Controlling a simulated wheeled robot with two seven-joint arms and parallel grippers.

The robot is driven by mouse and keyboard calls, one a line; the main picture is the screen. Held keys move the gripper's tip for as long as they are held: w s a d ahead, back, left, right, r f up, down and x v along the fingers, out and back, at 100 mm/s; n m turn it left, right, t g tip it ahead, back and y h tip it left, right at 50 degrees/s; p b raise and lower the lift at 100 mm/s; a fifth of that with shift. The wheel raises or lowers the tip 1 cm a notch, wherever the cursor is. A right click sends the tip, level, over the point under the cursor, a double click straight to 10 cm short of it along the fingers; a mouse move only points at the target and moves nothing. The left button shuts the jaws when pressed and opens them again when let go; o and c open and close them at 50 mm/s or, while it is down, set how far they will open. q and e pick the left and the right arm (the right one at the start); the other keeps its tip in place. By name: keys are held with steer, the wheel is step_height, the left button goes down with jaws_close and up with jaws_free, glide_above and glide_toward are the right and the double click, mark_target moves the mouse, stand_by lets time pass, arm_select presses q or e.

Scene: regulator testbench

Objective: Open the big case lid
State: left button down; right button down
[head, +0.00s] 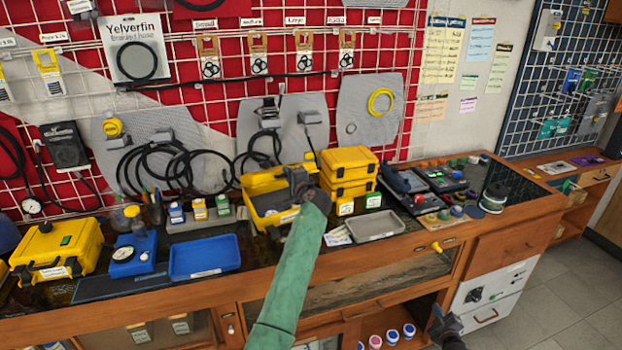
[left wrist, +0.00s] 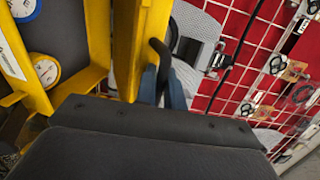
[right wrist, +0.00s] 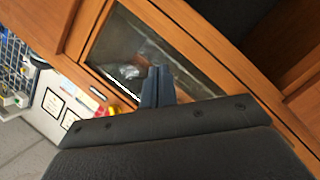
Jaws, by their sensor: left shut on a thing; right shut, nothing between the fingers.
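The big yellow case (head: 255,183) stands near the middle of the bench with part of its dark interior showing. My left gripper (head: 299,180) is at its right side, and the green-sleeved arm hides part of it. In the left wrist view, the left fingers (left wrist: 163,84) are shut on a black handle (left wrist: 159,50) beside a yellow edge of the case (left wrist: 123,45). I cannot tell how far the lid is raised. My right gripper (head: 437,314) is shut and empty, low in front of the bench; its fingers (right wrist: 157,84) show in the right wrist view.
Stacked smaller yellow cases (head: 348,162) stand just right of the big case. A grey tray (head: 375,226) lies in front of them. A blue tray (head: 204,257) and another yellow case (head: 58,250) are to the left. A red pegboard wall with hoses rises behind.

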steer(key=w+d+r+n+t+y, duration=0.2)
steer(key=w+d+r+n+y, duration=0.3)
steer(key=r, duration=0.6)
steer(key=w+d+r+n+t, duration=0.1)
steer(key=w+r+n+t, duration=0.15)
steer(key=w+r, duration=0.65)
steer(key=w+a+r+n+y, duration=0.1)
steer(key=a+r+n+y, duration=0.1)
steer(key=a+r, duration=0.1)
steer(key=w+a+r+n+g+y, duration=0.1)
steer(key=a+r+n+y, duration=0.2)
steer(key=r, duration=0.1)
steer(key=w+a+r+n+g+y, duration=0.1)
steer(key=a+r+n+y, duration=0.1)
steer(key=a+r+y, duration=0.1)
steer(key=shift+w+a+r+n+g, duration=0.25)
steer(key=shift+a+r+n, duration=0.1)
steer(key=shift+a, duration=0.1)
steer(key=w+a+r+n+g+y, duration=0.1)
steer(key=a+r+n+g+y, duration=0.2)
steer(key=a, duration=1)
steer(key=w+a+r+n+g+y, duration=0.2)
steer(key=a+n+g, duration=0.5)
steer(key=a, duration=0.7)
steer(key=w+a+r+n+g+y, duration=0.1)
steer(key=a+r+n+g+y, duration=0.3)
steer(key=a, duration=1)
steer(key=shift+w+r+n+g, duration=0.15)
steer(key=shift+r+n+g, duration=0.85)
steer(key=shift+g, duration=0.7)
